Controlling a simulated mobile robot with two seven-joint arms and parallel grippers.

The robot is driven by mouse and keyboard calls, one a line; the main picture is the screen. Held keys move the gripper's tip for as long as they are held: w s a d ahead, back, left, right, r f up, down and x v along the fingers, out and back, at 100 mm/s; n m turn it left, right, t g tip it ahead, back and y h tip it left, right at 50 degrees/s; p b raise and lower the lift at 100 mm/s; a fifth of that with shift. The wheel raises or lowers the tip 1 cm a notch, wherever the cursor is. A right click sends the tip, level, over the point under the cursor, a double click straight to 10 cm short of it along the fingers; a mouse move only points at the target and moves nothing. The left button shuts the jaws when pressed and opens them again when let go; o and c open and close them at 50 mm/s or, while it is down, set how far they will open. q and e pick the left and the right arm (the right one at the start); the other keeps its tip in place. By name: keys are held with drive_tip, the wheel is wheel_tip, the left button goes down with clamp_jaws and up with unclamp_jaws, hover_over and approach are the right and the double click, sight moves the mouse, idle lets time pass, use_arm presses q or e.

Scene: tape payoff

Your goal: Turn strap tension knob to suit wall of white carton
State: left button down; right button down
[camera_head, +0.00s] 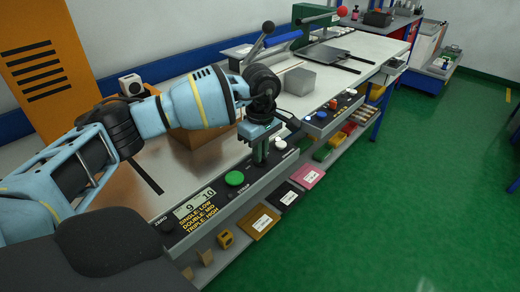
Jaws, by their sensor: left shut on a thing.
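My left gripper (260,152) points down at the control panel (215,222) on the bench's front edge. It is shut on a dark knob by the STRAP label, mostly hidden by the fingers; its pointer setting cannot be read. A display (194,203) on the panel reads 9 and 10. The text (198,217) under it says single low, double mid, triple high. A brown carton (196,138) stands behind my left arm, partly hidden. No carton that is clearly white shows, so its wall type cannot be told. My right gripper is not in view.
A green button (234,178) and a white knob (280,144) flank my gripper on the panel. A grey block (300,80) and a green machine (314,18) stand farther along the bench. The green floor (410,200) at right is clear.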

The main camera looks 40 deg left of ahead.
use_arm(q)
drive_tip(key=m, duration=0.3)
drive_tip(key=shift+m, duration=0.4)
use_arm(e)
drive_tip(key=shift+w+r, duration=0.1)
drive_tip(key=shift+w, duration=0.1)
use_arm(q)
drive_tip(key=shift+d, duration=0.1)
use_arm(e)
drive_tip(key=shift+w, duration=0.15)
use_arm(q)
drive_tip(key=c, duration=1.5)
unclamp_jaws()
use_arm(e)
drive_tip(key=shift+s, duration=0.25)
